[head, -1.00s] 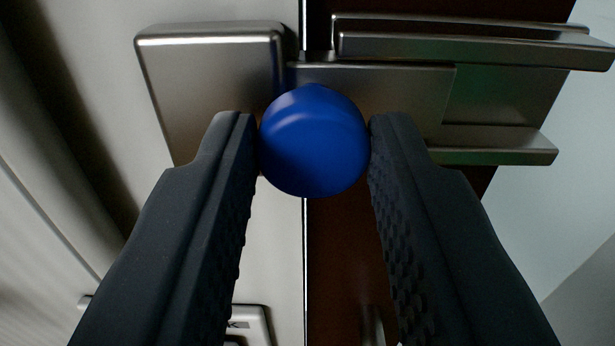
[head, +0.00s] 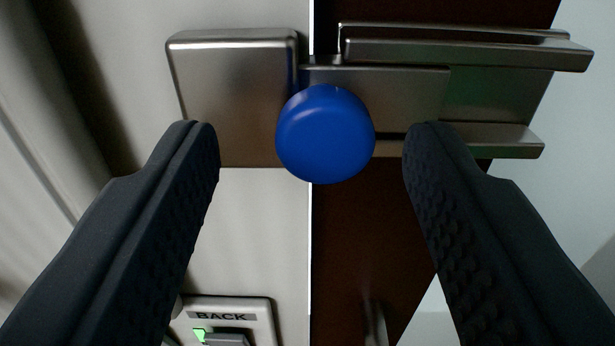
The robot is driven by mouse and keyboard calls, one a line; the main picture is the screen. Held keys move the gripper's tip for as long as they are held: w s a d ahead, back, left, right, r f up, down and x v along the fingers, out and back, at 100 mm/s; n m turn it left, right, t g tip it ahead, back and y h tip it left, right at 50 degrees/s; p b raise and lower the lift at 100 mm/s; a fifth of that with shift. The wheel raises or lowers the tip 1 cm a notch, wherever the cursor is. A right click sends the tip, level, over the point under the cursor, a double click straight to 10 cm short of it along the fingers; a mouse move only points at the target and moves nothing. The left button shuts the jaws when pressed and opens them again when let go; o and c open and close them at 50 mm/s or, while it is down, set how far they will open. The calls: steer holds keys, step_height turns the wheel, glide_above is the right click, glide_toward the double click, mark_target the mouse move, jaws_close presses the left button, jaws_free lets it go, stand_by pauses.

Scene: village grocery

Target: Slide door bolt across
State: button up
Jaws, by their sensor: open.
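A blue round knob (head: 325,134) stands out from the metal door bolt in the middle of the head view. The flat bolt bar (head: 410,92) runs between the rails of the guide (head: 480,52) on the right. Its left end reaches the edge of the metal keeper block (head: 235,95), across the gap between the pale frame and the dark brown door (head: 365,235). How far it goes into the keeper is hidden. My gripper (head: 312,140) is open, with one finger on each side of the knob and a clear gap to both.
A small panel marked BACK (head: 225,315), with a green light and a dark switch, sits low on the pale frame (head: 255,235). A blurred metal piece (head: 377,322) shows low on the door. Pale wall lies at the right.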

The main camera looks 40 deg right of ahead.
steer(key=b+v, duration=0.4)
steer(key=v, duration=0.8)
steer(key=shift+s, duration=0.25)
steer(key=shift+a+f, duration=0.1)
steer(key=shift+a, duration=0.05)
steer(key=s+d+r+n+y+b, duration=0.25)
steer(key=s+d+r+n, duration=0.35)
steer(key=s+d+r, duration=0.4)
steer(key=s+a+f+n+t+y, duration=0.1)
steer(key=s+y, duration=0.8)
steer(key=s, duration=1)
steer(key=shift+s+a+f+n+t, duration=0.3)
steer(key=shift+a+n+t, duration=0.1)
steer(key=shift+a+n, duration=0.2)
